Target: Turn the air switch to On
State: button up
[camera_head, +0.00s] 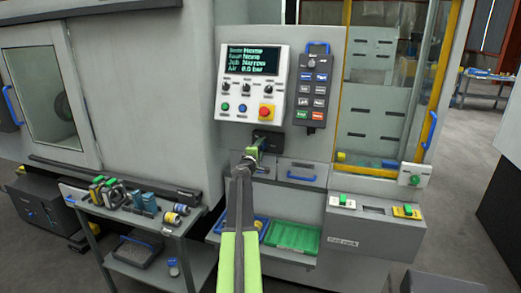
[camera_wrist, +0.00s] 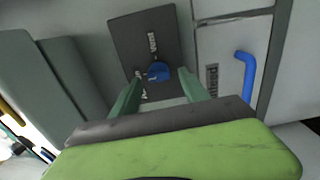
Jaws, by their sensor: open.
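The air switch is a blue knob (camera_wrist: 158,71) on a dark plate (camera_wrist: 128,32) in the wrist view. Small pale labels stand on the plate, too blurred to read. My gripper (camera_wrist: 160,77) is open, its two green fingers on either side of the knob; I cannot tell whether they touch it. In the head view my gripper (camera_head: 253,148) is just in front of the dark plate (camera_head: 274,137) below the control panel, and hides the knob. The panel display (camera_head: 250,60) shows an air line that appears to read 0.0 bar.
The control panel (camera_head: 233,103) with a red button and a grey keypad (camera_head: 312,90) are above. A blue drawer handle (camera_head: 301,178) is to the right, also in the wrist view (camera_wrist: 247,80). A cart (camera_head: 130,218) with tools stands left, and a green bin (camera_head: 292,237) is below.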

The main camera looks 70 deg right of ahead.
jog(key=s+a, duration=0.1)
jog(key=a, duration=1.6)
jog(key=shift+a, duration=0.1)
